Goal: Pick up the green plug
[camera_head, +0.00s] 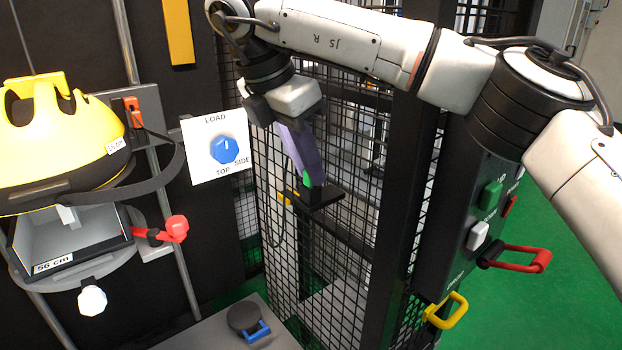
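My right gripper (308,163) reaches down from the top centre, with purple fingers in front of the black mesh. A small green piece, which looks like the green plug (307,179), shows at the fingertips, just above a small black shelf (325,198). The fingers cover most of it, and I cannot tell whether they grip it. My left gripper is not in view.
A yellow piece (284,200) sits at the shelf's left. A white LOAD dial plate (207,172) and yellow helmet (60,135) are at left. A dark panel at right carries a green block (490,195), red handle (520,262) and yellow handle (447,312).

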